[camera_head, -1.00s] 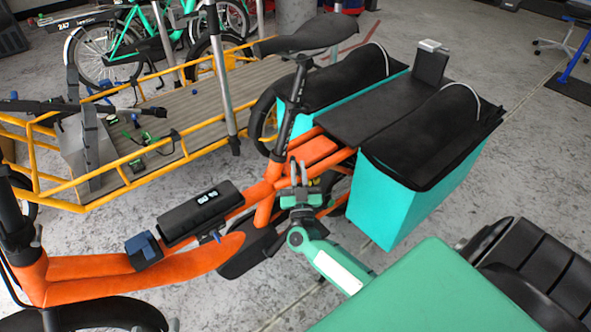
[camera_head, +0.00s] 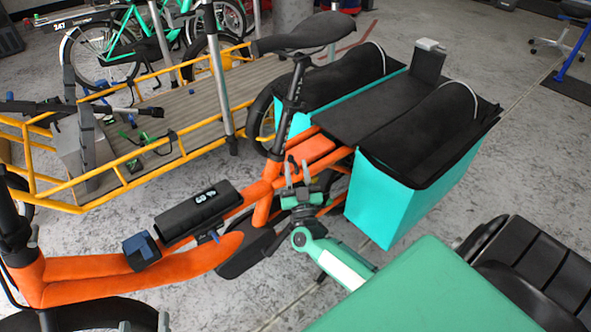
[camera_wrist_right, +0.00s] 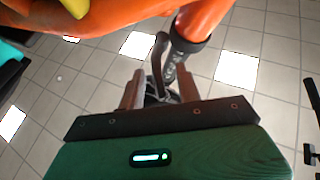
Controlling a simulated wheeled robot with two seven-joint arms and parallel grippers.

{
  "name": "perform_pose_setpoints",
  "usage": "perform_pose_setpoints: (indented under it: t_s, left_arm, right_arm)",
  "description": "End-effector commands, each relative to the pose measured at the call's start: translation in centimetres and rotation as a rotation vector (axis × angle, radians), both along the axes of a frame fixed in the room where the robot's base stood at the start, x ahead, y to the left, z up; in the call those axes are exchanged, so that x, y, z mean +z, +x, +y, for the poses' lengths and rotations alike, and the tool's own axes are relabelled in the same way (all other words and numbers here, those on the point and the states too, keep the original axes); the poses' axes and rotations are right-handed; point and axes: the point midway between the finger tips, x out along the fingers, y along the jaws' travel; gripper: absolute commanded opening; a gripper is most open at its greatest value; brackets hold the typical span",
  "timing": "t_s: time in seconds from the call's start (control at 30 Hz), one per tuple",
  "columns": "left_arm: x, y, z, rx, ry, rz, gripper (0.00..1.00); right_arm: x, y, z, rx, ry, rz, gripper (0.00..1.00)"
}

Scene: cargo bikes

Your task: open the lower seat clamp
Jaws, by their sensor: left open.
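The orange cargo bike (camera_head: 235,245) stands across the middle of the head view. Its black seat post (camera_head: 290,105) rises from the frame to a black saddle (camera_head: 305,33). The lower seat clamp, a black collar (camera_wrist_right: 190,42) at the end of an orange tube, shows in the right wrist view with a dark curved lever (camera_wrist_right: 157,62). My right gripper (camera_head: 297,172) is beside the frame below the seat post. In the wrist view its fingers (camera_wrist_right: 160,92) are apart, with the lever between them and gaps visible. My left gripper (camera_head: 143,324) shows only open fingertips at the bottom edge.
A turquoise pannier box (camera_head: 385,200) with a black cover hangs behind the right gripper. A black battery (camera_head: 197,212) sits on the bike's frame. A yellow-railed cargo bed (camera_head: 180,110) stands at the back left. Grey floor is clear below the bike.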

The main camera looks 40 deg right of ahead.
Motion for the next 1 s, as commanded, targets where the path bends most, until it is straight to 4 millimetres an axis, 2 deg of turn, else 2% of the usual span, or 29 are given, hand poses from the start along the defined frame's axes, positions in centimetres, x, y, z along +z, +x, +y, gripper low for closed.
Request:
perform_pose_setpoints:
  t_s: [0.17,0.3,0.6,0.8,1.0]
  left_arm:
    - [-0.3,-0.1,-0.1,-0.006,0.007,0.027,0.59]
    - [-2.2,-1.1,-0.5,-0.024,0.026,0.116,0.59]
    - [-3.8,-2.1,-0.9,-0.042,0.047,0.199,0.59]
    - [-4.1,-2.3,-1.0,-0.046,0.051,0.214,0.59]
    - [-4.2,-2.3,-1.0,-0.047,0.052,0.217,0.59]
  right_arm:
    - [-1.2,-1.8,0.9,0.000,0.002,0.005,0.34]
    - [-2.7,-4.4,2.1,0.000,0.002,0.007,0.34]
    - [-5.6,-9.2,4.4,0.003,0.002,0.003,0.34]
    - [-6.4,-10.6,5.1,0.004,0.001,0.000,0.34]
    - [-6.5,-10.8,5.2,0.005,0.001,0.000,0.34]
